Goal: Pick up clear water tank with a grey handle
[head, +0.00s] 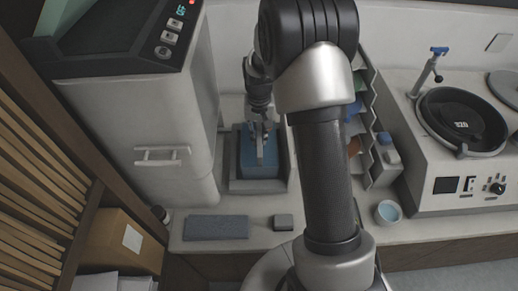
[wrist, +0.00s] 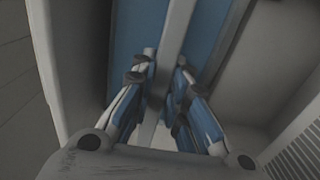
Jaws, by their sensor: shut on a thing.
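The clear water tank (head: 248,160) looks blue and sits in a grey recessed tray (head: 258,186) on the counter, between the white press and the paper rack. In the wrist view its blue surface (wrist: 128,62) fills the upper middle. Its grey handle (wrist: 174,38) runs as a bar down the middle, between my fingers. My gripper (head: 262,135) is above the tank, and in the wrist view my gripper (wrist: 163,75) has one finger on each side of the handle, shut on it. The part of the handle under the fingertips is hidden.
The white press (head: 185,105) stands close on the left. The paper rack (head: 378,150) is close on the right, partly behind my arm. A polishing machine (head: 462,130) stands far right.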

